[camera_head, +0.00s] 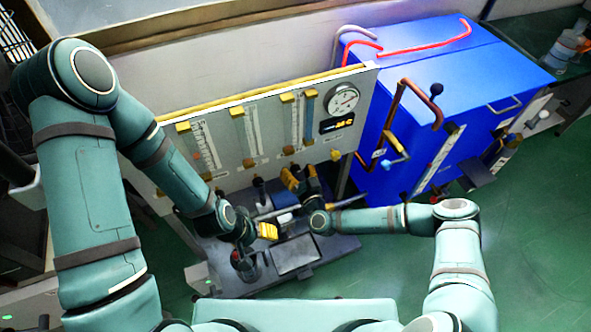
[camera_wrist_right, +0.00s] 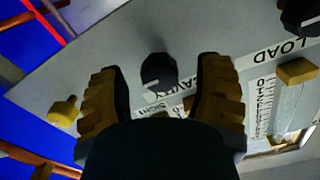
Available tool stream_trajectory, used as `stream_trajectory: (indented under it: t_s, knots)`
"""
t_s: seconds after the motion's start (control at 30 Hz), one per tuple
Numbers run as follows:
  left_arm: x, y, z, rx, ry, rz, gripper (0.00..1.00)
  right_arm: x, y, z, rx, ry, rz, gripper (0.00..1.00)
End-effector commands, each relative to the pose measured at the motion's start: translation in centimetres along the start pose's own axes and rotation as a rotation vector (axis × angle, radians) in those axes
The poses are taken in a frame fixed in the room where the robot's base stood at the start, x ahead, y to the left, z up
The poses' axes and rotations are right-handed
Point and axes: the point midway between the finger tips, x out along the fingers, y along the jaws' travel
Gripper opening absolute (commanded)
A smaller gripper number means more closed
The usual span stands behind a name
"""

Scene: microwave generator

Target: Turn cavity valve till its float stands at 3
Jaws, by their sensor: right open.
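In the right wrist view a black valve knob (camera_wrist_right: 158,72) sits on the pale panel beside an upside-down label reading CAVITY. My right gripper (camera_wrist_right: 165,75) is open, with its yellow ribbed fingers on either side of the knob. I cannot tell whether they touch it. In the head view the right gripper (camera_head: 298,180) is at the lower part of the gauge panel (camera_head: 225,175) and hides the knob. The cavity scale is mostly covered, and its float cannot be read. My left gripper (camera_head: 267,231) is low, left of the right one; its finger opening is unclear.
The panel carries several flow tubes (camera_head: 205,145), a round dial (camera_head: 342,98) and yellow fittings (camera_wrist_right: 63,111). A blue cabinet (camera_head: 440,60) with pipes stands to the right. A dark tray (camera_head: 294,256) lies below the grippers. Green floor is open at lower right.

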Motion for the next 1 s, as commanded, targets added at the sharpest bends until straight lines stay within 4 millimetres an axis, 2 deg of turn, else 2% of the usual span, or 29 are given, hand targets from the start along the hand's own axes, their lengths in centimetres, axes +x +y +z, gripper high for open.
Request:
stream_trajectory:
  t_s: [0.2, 0.47, 0.6, 0.67, 1.0]
  knots:
    - [0.24, -0.09, -0.03, 0.000, 0.001, 0.000, 0.65, 1.20, 0.00, -0.01, 0.000, 0.000, 0.000, 0.65]
    - [0.23, -0.08, -0.03, 0.000, 0.001, 0.000, 0.65, 1.25, -0.01, -0.04, 0.000, 0.000, 0.000, 0.67]
    - [0.23, -0.08, -0.02, 0.000, 0.001, 0.000, 0.65, 1.23, 0.00, -0.03, 0.000, 0.000, 0.000, 0.18]
    - [0.23, -0.08, -0.02, 0.000, 0.001, 0.000, 0.65, 1.23, 0.00, -0.03, 0.000, 0.000, 0.000, 0.00]
    - [0.19, -0.07, -0.02, 0.000, 0.001, 0.000, 0.65, 1.28, 0.02, -0.17, -0.004, 0.003, 0.000, 0.00]
